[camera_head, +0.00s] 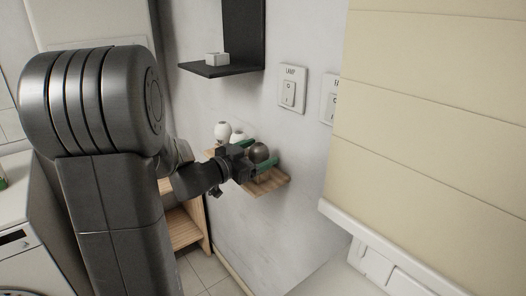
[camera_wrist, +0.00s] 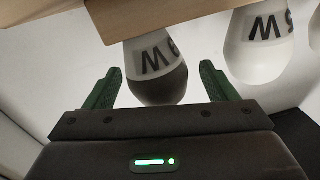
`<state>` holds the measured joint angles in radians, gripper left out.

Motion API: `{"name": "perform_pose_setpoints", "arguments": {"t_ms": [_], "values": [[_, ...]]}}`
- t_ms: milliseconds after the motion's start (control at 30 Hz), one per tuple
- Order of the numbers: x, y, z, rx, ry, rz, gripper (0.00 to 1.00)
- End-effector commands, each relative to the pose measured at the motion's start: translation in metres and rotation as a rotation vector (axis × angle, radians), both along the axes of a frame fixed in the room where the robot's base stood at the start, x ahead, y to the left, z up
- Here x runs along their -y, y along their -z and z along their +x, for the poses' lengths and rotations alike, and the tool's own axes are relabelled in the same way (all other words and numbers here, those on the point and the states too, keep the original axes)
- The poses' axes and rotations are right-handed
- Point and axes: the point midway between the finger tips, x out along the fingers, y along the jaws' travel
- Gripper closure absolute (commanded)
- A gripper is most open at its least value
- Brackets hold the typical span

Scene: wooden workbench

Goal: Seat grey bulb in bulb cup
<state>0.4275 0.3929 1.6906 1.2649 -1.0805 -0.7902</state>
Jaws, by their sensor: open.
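The grey bulb (camera_wrist: 165,82) has a dark rounded end and a pale band with dark lettering. In the wrist view it lies between the two green fingers of my gripper (camera_wrist: 160,67), with gaps on both sides. In the head view the grey bulb (camera_head: 259,151) shows as a dark ball by my gripper (camera_head: 257,154) at the small wooden shelf (camera_head: 277,184). My gripper is open. I cannot pick out the bulb cup for certain; a small white block (camera_head: 216,59) sits on the black shelf above.
White bulbs (camera_head: 222,131) stand beside the grey one on the wooden shelf; one is close to a finger in the wrist view (camera_wrist: 258,62). The black shelf (camera_head: 222,69) juts from the wall above. Wall switches (camera_head: 289,89) and a cream blind (camera_head: 430,120) are to the right.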

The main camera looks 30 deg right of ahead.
Motion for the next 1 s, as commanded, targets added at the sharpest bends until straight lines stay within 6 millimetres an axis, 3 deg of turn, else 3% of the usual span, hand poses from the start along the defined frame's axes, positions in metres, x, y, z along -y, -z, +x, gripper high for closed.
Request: {"name": "perform_pose_setpoints", "arguments": {"t_ms": [300, 500, 700, 1000], "values": [[-0.068, 0.0, -0.009, 0.0, -0.005, 0.0, 0.21], [-0.099, 0.0, -0.013, 0.0, -0.004, 0.0, 0.21], [-0.113, 0.0, -0.016, 0.001, -0.001, 0.0, 0.21], [-0.115, 0.0, -0.017, 0.0, 0.0, 0.0, 0.21]]}}
